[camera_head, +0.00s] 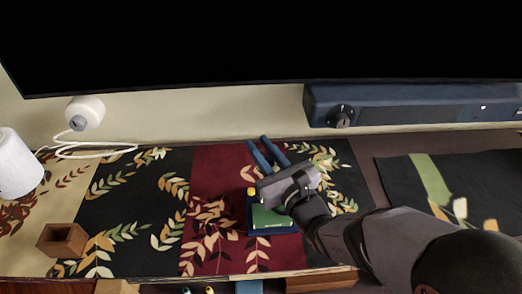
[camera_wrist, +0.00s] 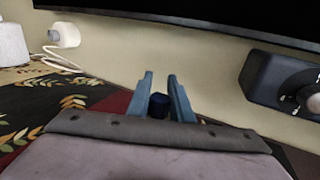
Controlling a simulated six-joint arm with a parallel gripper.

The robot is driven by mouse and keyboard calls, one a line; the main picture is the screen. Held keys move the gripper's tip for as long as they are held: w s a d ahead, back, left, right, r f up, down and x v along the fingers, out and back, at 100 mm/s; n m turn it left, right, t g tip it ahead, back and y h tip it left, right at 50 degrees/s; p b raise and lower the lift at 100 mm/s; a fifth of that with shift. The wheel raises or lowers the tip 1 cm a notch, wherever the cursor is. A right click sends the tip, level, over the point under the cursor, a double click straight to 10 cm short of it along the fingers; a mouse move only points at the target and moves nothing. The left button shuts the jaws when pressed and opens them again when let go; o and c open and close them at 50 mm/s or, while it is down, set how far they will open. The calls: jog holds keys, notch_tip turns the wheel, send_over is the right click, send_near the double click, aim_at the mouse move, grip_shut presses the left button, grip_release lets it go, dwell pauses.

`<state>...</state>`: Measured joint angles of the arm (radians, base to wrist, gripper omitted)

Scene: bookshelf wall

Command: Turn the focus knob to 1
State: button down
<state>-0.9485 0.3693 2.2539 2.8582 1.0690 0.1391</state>
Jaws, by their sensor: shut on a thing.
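My gripper (camera_head: 258,141) is over the dark red strip of the patterned cloth, with its two blue fingers pointing toward the wall. In the wrist view, the fingers (camera_wrist: 160,78) close around a small dark blue, rounded piece (camera_wrist: 158,106) low between them. Whether this piece is the focus knob cannot be told, and no number shows on it. A green-topped block with a blue base (camera_head: 270,218) and a yellow bit at its corner lies under my gripper, partly hidden. A round dial with pale marks (camera_head: 342,117) is on the dark blue box, apart from my gripper.
The dark blue box (camera_head: 420,104) is at the wall, right; a large black screen (camera_head: 250,40) hangs above.

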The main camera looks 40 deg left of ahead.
aim_at(272, 162)
jog(key=c, duration=1.6)
grip_release()
jog(key=shift+v, duration=3.65)
